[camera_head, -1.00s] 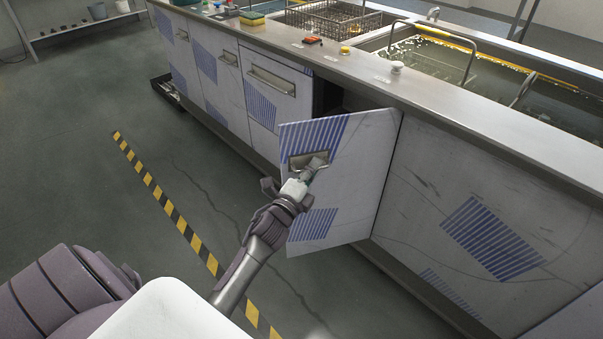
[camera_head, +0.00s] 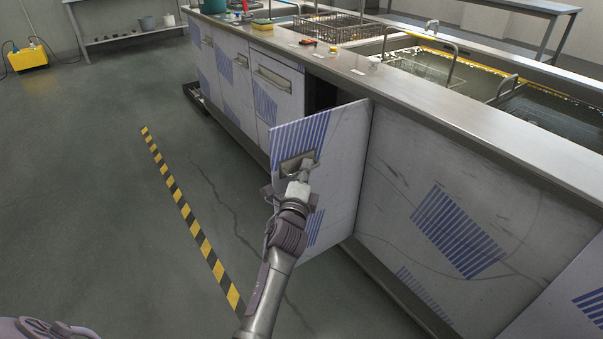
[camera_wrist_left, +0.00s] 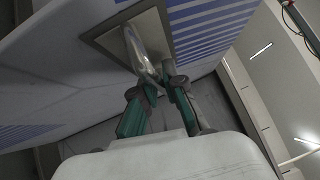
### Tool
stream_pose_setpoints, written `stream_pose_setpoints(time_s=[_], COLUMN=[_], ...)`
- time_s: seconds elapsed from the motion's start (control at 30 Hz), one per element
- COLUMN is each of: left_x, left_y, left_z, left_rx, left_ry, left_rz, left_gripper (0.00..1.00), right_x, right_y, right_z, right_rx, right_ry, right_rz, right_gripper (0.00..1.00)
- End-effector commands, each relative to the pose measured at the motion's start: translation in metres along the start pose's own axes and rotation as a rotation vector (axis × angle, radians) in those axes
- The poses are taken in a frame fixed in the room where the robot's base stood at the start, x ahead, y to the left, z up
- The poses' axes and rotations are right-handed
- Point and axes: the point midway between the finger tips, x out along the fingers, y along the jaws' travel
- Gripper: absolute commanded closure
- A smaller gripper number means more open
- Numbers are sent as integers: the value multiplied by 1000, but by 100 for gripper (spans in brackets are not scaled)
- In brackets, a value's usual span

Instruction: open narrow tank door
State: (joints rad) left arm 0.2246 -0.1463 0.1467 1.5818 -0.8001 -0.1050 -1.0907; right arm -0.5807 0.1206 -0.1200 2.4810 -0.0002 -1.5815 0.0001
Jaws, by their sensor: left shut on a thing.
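The narrow tank door (camera_head: 342,150) is a white panel with blue stripes, hinged at its right edge. It stands swung outward from the tank front, with a dark opening (camera_head: 318,95) behind it. Its recessed metal handle (camera_head: 292,163) is near the top of its free side. My left gripper (camera_head: 305,172) is at this handle. In the left wrist view the fingers of my left gripper (camera_wrist_left: 157,85) are closed on the handle's bar (camera_wrist_left: 138,50). My right gripper is not in view.
The tank's worktop (camera_head: 400,85) runs above the door, with a wire basket (camera_head: 335,27) and liquid-filled basins. Closed panels with handles continue to the left. The floor in front is open, crossed by a yellow-black stripe (camera_head: 190,218).

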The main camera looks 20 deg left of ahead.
Motion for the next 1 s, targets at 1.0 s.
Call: stream_pose_setpoints(time_s=[1.0], left_x=[5], left_y=[-32], left_z=[4], left_rx=[6], left_ry=[-1], left_rz=[-11], left_gripper=[78], right_x=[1], right_y=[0], right_z=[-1], right_rx=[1], right_ry=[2], right_rz=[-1], right_gripper=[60])
